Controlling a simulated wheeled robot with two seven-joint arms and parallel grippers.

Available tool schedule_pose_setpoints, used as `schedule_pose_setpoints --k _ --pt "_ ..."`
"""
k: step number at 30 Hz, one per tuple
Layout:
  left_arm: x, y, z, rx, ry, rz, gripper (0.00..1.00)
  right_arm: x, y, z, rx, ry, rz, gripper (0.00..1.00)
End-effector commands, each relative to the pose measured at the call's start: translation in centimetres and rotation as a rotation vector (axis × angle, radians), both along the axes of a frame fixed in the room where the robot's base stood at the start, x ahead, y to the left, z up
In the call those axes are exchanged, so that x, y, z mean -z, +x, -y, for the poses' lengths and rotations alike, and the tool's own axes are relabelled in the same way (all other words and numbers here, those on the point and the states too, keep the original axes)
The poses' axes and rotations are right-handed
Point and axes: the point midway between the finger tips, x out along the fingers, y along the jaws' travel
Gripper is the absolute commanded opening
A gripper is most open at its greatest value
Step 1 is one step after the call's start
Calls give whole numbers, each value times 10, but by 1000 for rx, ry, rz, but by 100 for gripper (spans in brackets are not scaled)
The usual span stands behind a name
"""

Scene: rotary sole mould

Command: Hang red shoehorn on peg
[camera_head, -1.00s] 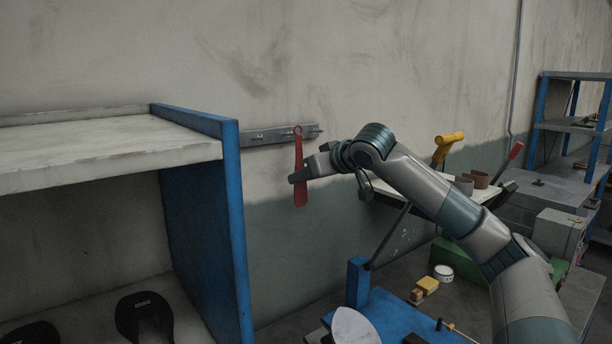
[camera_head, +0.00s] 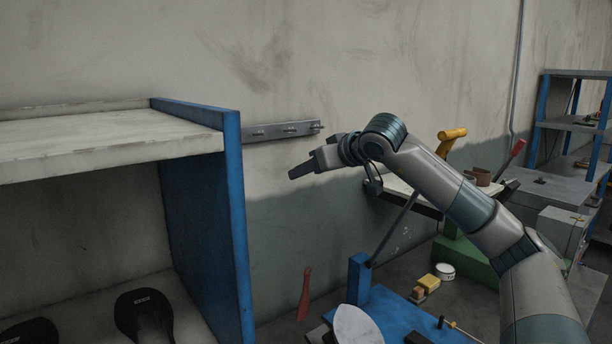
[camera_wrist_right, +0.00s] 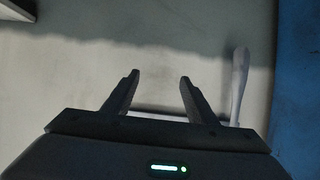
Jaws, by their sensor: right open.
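The red shoehorn (camera_head: 304,293) is low down, well below the rail, roughly upright and slightly tilted, its thin end up. It is apart from my gripper and the pegs. Whether it touches the floor or wall, I cannot tell. The grey rail (camera_head: 270,135) on the wall carries several small pegs, and nothing hangs on it in the head view. My right gripper (camera_head: 300,171) is just below the rail's right end. It is open and empty, with its two fingers apart in the right wrist view (camera_wrist_right: 160,80). My left gripper is not in view.
A blue-sided shelf (camera_head: 200,215) stands left of the rail. A blue bench (camera_head: 385,318) lies below my right arm. A pale elongated thing (camera_wrist_right: 239,85) shows right of the fingers in the wrist view; I cannot tell what it is.

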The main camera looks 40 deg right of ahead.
Motion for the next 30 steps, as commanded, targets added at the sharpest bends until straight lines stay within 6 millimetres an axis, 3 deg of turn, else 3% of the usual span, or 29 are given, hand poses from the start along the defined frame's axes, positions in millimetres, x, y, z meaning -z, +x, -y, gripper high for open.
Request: schedule_pose_setpoints --k 6,9,18,24,30 --pt "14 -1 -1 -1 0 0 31 -17 -36 -3 2 -3 3 52" --pt "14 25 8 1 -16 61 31 -26 -54 -5 1 -4 2 52" --pt "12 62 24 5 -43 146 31 -53 -104 -11 1 -2 0 52" --pt "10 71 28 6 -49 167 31 -63 -123 -14 0 -1 -3 52" --pt "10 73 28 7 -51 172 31 -66 -128 -15 -1 0 -3 52"
